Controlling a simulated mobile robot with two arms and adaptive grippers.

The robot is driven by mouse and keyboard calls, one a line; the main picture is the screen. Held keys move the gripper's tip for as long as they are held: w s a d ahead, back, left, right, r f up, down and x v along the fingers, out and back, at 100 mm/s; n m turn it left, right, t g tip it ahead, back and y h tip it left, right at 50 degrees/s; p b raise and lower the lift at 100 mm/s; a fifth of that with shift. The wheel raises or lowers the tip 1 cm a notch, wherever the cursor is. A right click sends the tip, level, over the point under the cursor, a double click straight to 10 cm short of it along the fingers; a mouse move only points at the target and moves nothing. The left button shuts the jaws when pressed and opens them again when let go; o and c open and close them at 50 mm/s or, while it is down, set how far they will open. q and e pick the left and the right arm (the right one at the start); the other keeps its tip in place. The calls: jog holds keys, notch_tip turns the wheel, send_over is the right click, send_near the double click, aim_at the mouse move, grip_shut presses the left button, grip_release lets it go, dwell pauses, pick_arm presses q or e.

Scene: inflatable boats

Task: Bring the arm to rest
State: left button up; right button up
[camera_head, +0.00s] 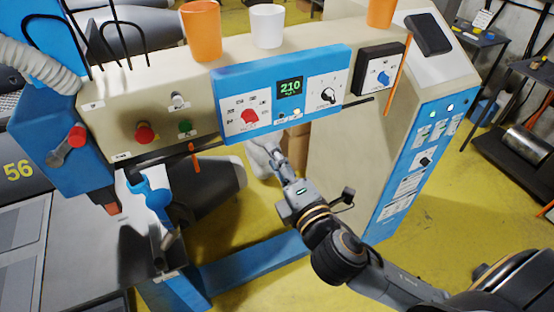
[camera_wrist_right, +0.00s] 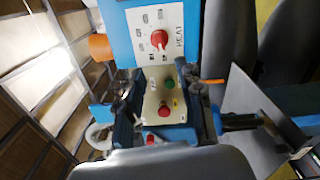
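My right arm comes in from the lower right in the head view. Its gripper (camera_head: 270,154) is in front of the machine, just below the blue control panel (camera_head: 229,86) and apart from it. In the right wrist view the two dark fingers of the right gripper (camera_wrist_right: 162,100) stand apart with nothing between them. The machine's red and green buttons show through the gap, beyond the fingers. My left arm and gripper are not in view.
The beige machine carries a red heat knob (camera_head: 250,116), a display reading 210 and a red button (camera_head: 144,133). Orange cups (camera_head: 201,32) and a white cup (camera_head: 267,27) stand on top. A tall cabinet (camera_head: 400,150) is close right of the gripper. Yellow floor is open below.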

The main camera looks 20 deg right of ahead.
dwell(0.4)
jog(key=w+d+f+m+g+h+b, duration=0.1)
jog(key=d+f+m+g+b, duration=0.15)
jog(key=f, duration=1.55)
jog(key=w+d+f+m+g+b, duration=0.1)
jog(key=d+f+m+g+b, duration=0.2)
jog(key=f, duration=1.5)
jog(key=s+d+f+m+g+b, duration=0.15)
jog(key=s+f, duration=0.25)
jog(key=f, duration=0.4)
jog(key=s+f+m+g+b, duration=0.1)
jog(key=s+f+g, duration=0.15)
jog(key=f, duration=0.45)
jog(key=s+f+m+g+b, duration=0.15)
jog(key=s+f, duration=0.25)
jog(key=f, duration=0.4)
jog(key=s+f+m+g+b, duration=0.2)
jog(key=s+f+m+g, duration=0.1)
jog(key=s+f, duration=0.7)
jog(key=s+a+f+m+g+b, duration=0.1)
jog(key=s+f+m+g+b, duration=0.2)
jog(key=s+f, duration=0.8)
jog(key=s+m, duration=0.2)
jog(key=s, duration=0.6)
jog(key=shift+s+m, duration=0.2)
jog(key=shift+m, duration=0.15)
